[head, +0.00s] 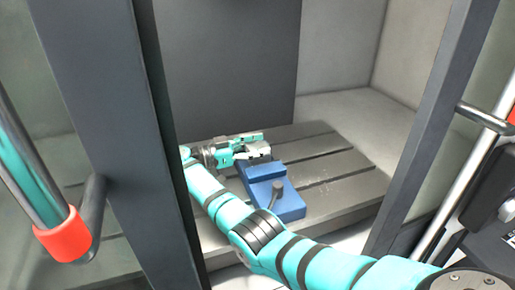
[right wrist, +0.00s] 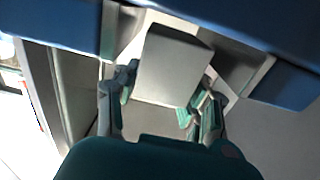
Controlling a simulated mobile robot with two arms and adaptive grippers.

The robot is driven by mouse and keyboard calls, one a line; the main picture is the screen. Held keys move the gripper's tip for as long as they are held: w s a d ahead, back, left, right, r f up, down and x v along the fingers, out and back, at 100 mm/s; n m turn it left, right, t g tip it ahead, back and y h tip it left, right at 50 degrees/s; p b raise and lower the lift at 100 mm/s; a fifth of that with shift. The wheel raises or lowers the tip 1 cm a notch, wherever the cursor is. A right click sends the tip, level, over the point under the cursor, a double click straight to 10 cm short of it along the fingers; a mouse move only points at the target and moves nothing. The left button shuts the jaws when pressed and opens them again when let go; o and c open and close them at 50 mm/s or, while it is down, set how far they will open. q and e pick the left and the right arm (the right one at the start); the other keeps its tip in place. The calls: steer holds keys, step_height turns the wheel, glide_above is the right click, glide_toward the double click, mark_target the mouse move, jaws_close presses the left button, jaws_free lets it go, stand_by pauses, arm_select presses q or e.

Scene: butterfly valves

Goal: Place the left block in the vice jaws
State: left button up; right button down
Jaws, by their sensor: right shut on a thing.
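The grey block (right wrist: 172,65) is held between the fingers of my right gripper (right wrist: 158,102). In the right wrist view it shows between the vice's two metal jaw faces; I cannot tell whether it touches them or how deep it sits. The blue vice (head: 285,201) stands on the slotted machine table, and its blue body also shows in the right wrist view (right wrist: 60,22). In the head view my right gripper (head: 246,148) is at the vice's far end, with the light block (head: 259,151) at its fingers. My left gripper is not in view.
The slotted grey table (head: 335,178) is bare to the right of the vice. Dark door frames (head: 112,110) stand on both sides of the opening that my right arm passes through. A handle with a red ring (head: 63,235) is at the left.

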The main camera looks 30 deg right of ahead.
mark_target(248, 151)
steer(key=shift+f, duration=0.45)
steer(key=c, duration=1)
jaws_free()
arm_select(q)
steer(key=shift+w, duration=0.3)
arm_select(e)
steer(key=shift+o, duration=1.4)
steer(key=shift+r, duration=0.1)
steer(key=b+v, duration=0.1)
steer(key=v, duration=0.1)
steer(key=b+v, duration=0.3)
steer(key=v, duration=0.1)
steer(key=shift+a+f+b, duration=0.2)
steer(key=shift+f+b, duration=0.05)
steer(key=shift+b, duration=0.05)
steer(key=shift+w+a, duration=0.1)
steer(key=shift+a, duration=0.4)
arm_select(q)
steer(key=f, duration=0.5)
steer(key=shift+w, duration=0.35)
arm_select(e)
steer(key=shift+a+r, duration=0.1)
steer(key=shift+r, duration=0.1)
